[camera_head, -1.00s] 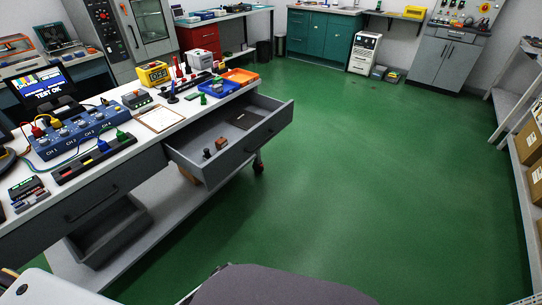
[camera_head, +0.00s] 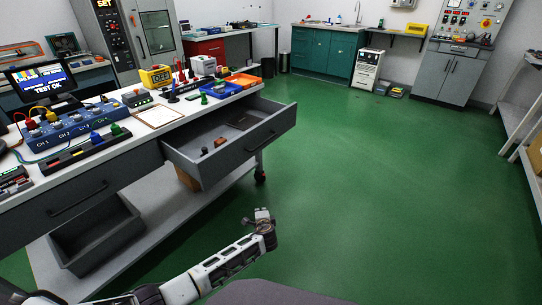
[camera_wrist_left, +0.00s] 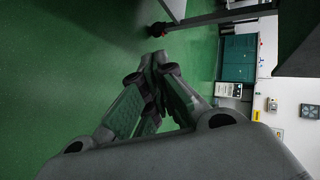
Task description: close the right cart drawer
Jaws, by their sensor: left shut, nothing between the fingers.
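The right cart drawer (camera_head: 238,156) is grey and stands pulled out from the cart (camera_head: 90,180) in the head view. A few small items and a dark flat piece lie inside it. Its front has a dark bar handle (camera_head: 262,140). My left gripper (camera_head: 259,216) is out over the green floor, in front of and below the drawer front, and apart from it. In the left wrist view its fingers (camera_wrist_left: 157,62) meet at the tips, with nothing between them. My right gripper is in neither view.
The cart's left drawer (camera_head: 75,200) is shut. A lower shelf with a grey bin (camera_head: 95,235) and a caster (camera_head: 260,177) is under the drawers. The cart top carries instruments and trays. The green floor (camera_head: 380,190) to the right is clear.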

